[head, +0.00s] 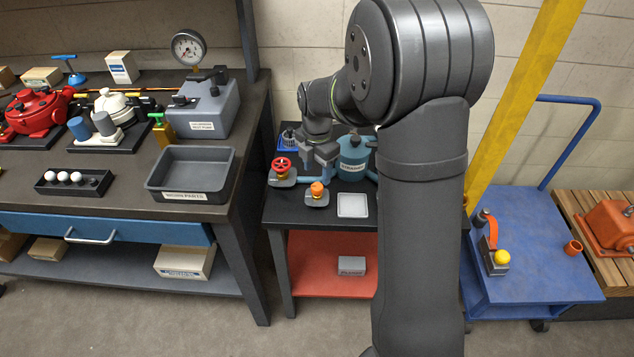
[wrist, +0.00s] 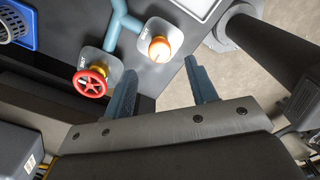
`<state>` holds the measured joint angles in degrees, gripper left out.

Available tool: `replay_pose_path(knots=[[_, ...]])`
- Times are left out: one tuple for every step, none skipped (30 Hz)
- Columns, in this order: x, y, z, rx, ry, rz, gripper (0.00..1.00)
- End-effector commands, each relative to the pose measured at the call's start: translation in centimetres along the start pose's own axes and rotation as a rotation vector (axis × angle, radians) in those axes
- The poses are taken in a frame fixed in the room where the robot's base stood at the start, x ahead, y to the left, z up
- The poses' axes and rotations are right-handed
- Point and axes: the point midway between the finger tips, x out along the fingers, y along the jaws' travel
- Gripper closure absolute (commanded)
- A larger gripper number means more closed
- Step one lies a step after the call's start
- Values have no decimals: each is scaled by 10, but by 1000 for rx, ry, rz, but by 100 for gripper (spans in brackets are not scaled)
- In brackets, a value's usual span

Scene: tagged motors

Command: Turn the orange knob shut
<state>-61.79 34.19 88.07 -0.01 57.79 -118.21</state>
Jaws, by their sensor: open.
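The orange knob (head: 317,189) sits upright on a small grey plate on the dark bench between the red handwheel and a pale square pad. In the wrist view the orange knob (wrist: 159,47) has a pale top with a thin mark on it; I cannot tell its turn position. My gripper (wrist: 160,68) is open and empty, its two blue-grey fingers apart. The knob appears just beyond the fingertips, between their lines, and nothing touches it. In the head view my gripper (head: 324,162) is above the bench, behind the knob, its fingers partly hard to make out.
A red handwheel (head: 281,165) stands left of the knob and shows near the left finger (wrist: 90,82). A teal pump (head: 354,158) with pipes stands behind right. The pale square pad (head: 352,205) lies to the right. A blue basket (head: 290,138) is at the back left.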

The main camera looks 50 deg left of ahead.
Motion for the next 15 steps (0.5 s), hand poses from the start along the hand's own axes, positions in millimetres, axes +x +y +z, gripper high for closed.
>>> replay_pose_path(knots=[[11, 0, 0, 0, 1, -3, 48], [17, 0, 0, 0, 2, -3, 48], [24, 0, 0, 0, 1, -2, 48], [29, 0, 0, 0, 2, -3, 48], [33, 0, 0, 0, 1, -2, 48], [38, 0, 0, 0, 1, -2, 48], [42, 0, 0, 0, 1, -2, 48], [45, 0, 0, 0, 1, -2, 48], [48, 0, 0, 0, 0, -1, 48], [50, 0, 0, 0, 0, 0, 48], [52, 0, 0, 0, 0, 0, 48], [53, 0, 0, 0, 0, 0, 48], [54, 0, 0, 0, 0, 0, 48], [55, 0, 0, 0, 0, 0, 48], [55, 0, 0, 0, 0, 0, 48]])
